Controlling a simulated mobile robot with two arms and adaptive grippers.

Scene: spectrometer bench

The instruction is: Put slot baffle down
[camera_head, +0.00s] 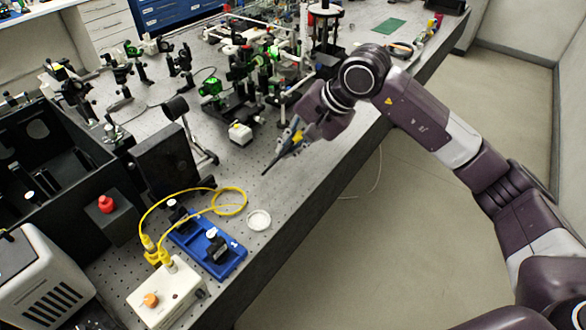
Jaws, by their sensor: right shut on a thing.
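My right gripper (290,143) is above the front right part of the perforated optical bench (245,185), its arm coming in from the right. It is shut on a thin dark piece, which I take to be the slot baffle (271,164). The piece shows edge-on and tilted, pointing down to the left. The fingers hide much of it, and I cannot tell whether its lower end touches the bench. My left gripper is not in view.
Green and black optics mounts (240,70) crowd the bench behind the gripper. A blue tray (230,262), a white dish (259,220), a yellow cable (232,190) and a black upright panel (165,160) stand to the left. Bare bench lies around the piece, close to the front edge.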

